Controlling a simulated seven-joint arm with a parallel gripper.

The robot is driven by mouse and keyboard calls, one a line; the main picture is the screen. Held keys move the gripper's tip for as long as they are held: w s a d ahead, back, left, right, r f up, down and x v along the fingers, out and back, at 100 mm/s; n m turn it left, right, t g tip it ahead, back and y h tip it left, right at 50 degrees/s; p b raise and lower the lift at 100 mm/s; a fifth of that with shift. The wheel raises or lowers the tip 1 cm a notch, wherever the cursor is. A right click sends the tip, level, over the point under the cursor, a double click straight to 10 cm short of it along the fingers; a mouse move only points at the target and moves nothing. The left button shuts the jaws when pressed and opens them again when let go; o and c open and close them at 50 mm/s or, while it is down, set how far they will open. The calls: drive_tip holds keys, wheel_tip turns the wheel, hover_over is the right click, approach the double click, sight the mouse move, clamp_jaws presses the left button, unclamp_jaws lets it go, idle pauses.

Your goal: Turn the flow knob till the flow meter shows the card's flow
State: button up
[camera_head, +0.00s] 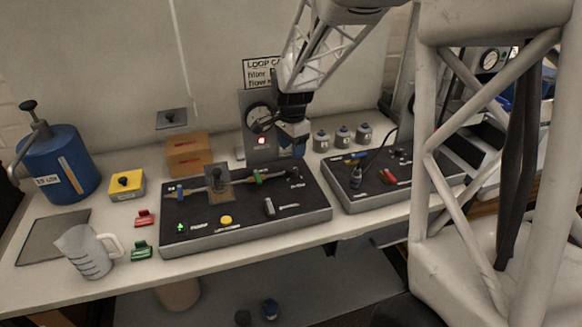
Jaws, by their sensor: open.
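My gripper (289,138) hangs over the back right of the left black panel (246,224), beside an upright grey box with a round dial (257,115) and a lit red lamp (262,141). Its jaws are open; it is too small to tell whether they touch anything. A white card (262,70) headed "LOOP CA..." with "filter" and "flow" lines is on the wall, partly hidden by my arm; its value is unreadable. The dial's reading is also unreadable. A small dark knob (296,175) sits on the panel below my gripper; I cannot tell if it is the flow knob.
The panel also bears a yellow button (226,220) and a green light (180,226). A second black panel (392,178) stands right. Several grey capped pots (343,136) stand behind it. A blue tank (62,165), yellow box (127,185) and jug (88,251) are left.

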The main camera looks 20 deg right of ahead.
sight(292, 169)
drive_tip(key=shift+f, duration=0.15)
drive_tip(key=shift+f, duration=3.75)
drive_tip(key=c, duration=0.9)
